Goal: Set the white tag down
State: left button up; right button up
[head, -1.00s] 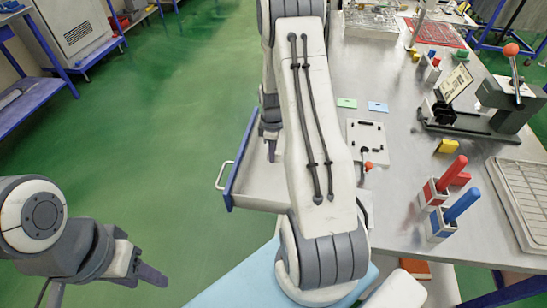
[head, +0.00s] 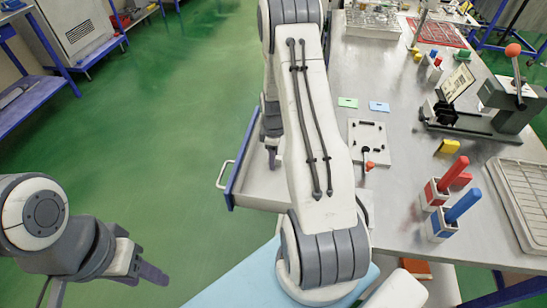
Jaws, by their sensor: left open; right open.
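I cannot make out a white tag in the head view; my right arm covers part of the table and of the open drawer (head: 238,181). A green tag (head: 347,102) and a light blue tag (head: 379,106) lie flat on the table, apart from each other. My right gripper (head: 271,145) is open, above the drawer's far part, and partly hidden by its own arm. No tag shows in it. My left gripper (head: 150,272) is open and empty over the floor at lower left, away from the table.
A pale plate with an orange-knobbed clamp (head: 370,165) lies on the table. Red (head: 445,180) and blue (head: 455,212) handled tools stand in blocks. A lever press (head: 500,105), a yellow block (head: 449,146) and a metal tray (head: 520,190) are at right. Bare table lies between.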

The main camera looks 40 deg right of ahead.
notch_tip(320, 180, up, 12)
jog(key=b, duration=0.1)
jog(key=a+r, duration=0.5)
jog(key=a, duration=0.7)
jog(key=s+a+r, duration=0.3)
jog(key=s+a, duration=0.3)
jog(key=a, duration=0.3)
jog(key=s+a+r, duration=0.2)
jog(key=s+a, duration=0.5)
jog(key=a, duration=0.3)
jog(key=s+a+m+y, duration=0.1)
jog(key=s+a, duration=0.1)
jog(key=s, duration=0.7)
jog(key=shift+a+r, duration=0.35)
jog(key=shift+r, duration=0.05)
jog(key=shift+w+a, duration=0.1)
jog(key=shift+a, duration=0.05)
